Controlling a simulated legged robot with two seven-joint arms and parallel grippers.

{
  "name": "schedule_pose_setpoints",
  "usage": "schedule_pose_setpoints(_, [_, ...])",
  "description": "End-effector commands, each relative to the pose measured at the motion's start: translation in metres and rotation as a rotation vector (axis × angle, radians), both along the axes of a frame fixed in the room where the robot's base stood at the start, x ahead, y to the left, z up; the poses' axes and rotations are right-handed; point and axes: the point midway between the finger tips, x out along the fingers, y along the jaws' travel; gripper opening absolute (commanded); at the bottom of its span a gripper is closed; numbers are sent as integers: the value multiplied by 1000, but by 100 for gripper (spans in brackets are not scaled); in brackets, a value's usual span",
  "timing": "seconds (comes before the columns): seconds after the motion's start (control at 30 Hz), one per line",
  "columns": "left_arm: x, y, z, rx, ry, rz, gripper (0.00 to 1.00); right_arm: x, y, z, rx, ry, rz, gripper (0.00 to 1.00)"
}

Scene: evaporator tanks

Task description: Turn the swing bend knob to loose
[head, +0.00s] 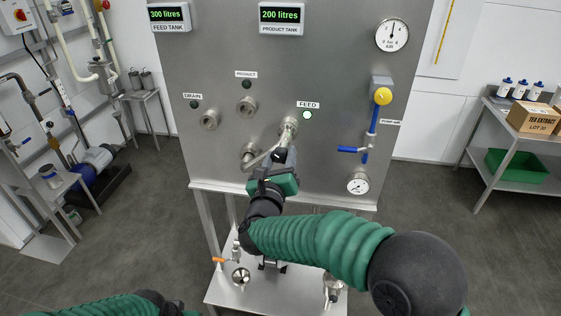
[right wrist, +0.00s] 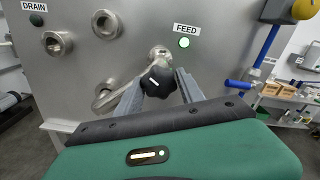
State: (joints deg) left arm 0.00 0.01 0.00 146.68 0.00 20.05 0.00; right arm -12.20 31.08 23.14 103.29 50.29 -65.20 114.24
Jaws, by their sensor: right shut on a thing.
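The swing bend (head: 268,156) is a steel pipe that runs from the port under the FEED label down left to a lower port on the steel panel. It also shows in the right wrist view (right wrist: 124,93). Its knob (right wrist: 158,82) is black with a short white mark that lies slanted. My right gripper (right wrist: 158,90) has one finger on each side of the knob and is shut on it. In the head view my right gripper (head: 280,158) hides most of the knob. Of my left arm only a part shows at the bottom left; its gripper is out of view.
The FEED lamp (head: 307,115) is lit; the PRODUCT lamp (head: 247,85) and DRAIN lamp (head: 194,104) are dark. A blue valve handle (head: 350,149) and a gauge (head: 358,183) are to the right. A steel shelf (head: 222,291) with small fittings stands below the panel.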

Motion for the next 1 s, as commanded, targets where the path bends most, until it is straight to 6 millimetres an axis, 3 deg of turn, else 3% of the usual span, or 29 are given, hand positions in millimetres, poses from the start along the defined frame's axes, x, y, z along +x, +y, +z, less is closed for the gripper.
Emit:
schedule_pose_setpoints(0.4, [0,0,-20,0,0,0,36,-1,2,-4,-380,94,6,5])
schedule_pose_setpoints(1.0, [0,0,-18,0,0,0,36,-1,1,-2,-936,226,8,5])
